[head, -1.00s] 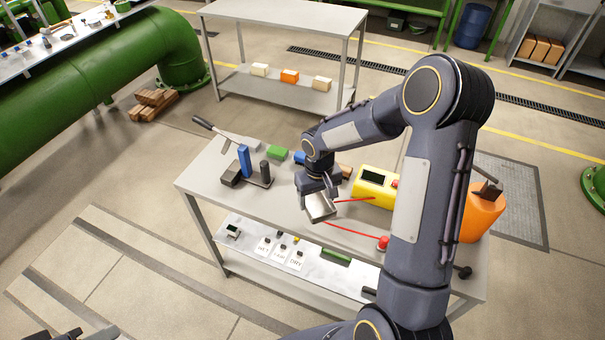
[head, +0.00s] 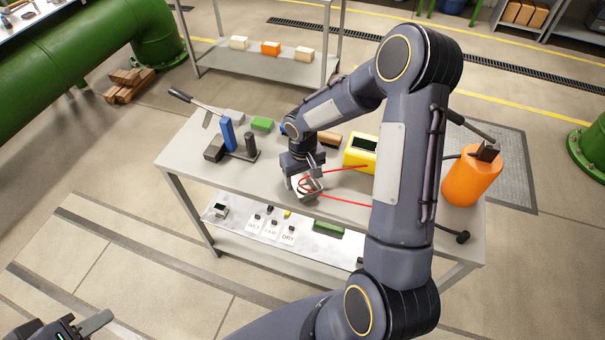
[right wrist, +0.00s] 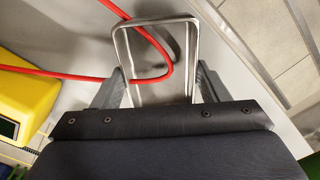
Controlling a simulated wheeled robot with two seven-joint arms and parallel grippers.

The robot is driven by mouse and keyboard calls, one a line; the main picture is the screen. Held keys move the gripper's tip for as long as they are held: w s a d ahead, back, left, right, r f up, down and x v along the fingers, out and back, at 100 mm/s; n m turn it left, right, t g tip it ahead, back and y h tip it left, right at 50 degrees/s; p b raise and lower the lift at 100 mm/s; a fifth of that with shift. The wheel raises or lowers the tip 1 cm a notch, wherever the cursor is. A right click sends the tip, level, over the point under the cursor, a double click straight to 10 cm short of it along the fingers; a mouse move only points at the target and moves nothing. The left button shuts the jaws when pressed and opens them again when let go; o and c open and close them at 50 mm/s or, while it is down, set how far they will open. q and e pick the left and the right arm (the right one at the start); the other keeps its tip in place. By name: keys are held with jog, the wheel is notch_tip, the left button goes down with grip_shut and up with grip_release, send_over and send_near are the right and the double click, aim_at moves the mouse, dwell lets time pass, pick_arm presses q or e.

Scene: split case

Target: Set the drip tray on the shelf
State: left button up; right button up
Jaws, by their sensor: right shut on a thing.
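The drip tray (head: 309,194) is a small, pale metal tray with a rounded rim, over the near edge area of the workbench. My right gripper (head: 303,178) is shut on it; in the right wrist view the tray (right wrist: 191,60) sits between the two fingers. A red hose (right wrist: 60,73) curves across the tray's outline there; I cannot tell whether it touches it. The bench's lower shelf (head: 262,251) is below, carrying a white sheet with labelled cards. My left gripper (head: 88,325) is at the bottom left, partly cut off, away from the bench; its jaw state is unclear.
A yellow box (head: 359,153) with a dark screen stands right of the tray. A blue block (head: 227,134) and dark pieces stand to the left. An orange cylinder (head: 471,178) is at the bench's right end. My right arm hides part of the bench and shelf.

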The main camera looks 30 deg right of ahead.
aim_at(303, 185)
jog(key=shift+f+b, duration=0.6)
jog(key=shift+f, duration=0.15)
dwell(0.3)
jog(key=o, duration=1.2)
jog(key=shift+r+b, duration=0.3)
jog(key=shift+r, duration=3.7)
jog(key=s+a+r+t+y, duration=0.1)
jog(key=s+a+r+t, duration=0.1)
jog(key=s+r, duration=0.85)
jog(key=s+a+r+t+y, duration=0.2)
jog(key=s+a, duration=0.3)
jog(key=s, duration=0.6)
jog(key=shift+s+a+r+m+t+y, duration=0.15)
jog(key=shift+s+r+m+t+y, duration=0.2)
jog(key=shift+t, duration=0.45)
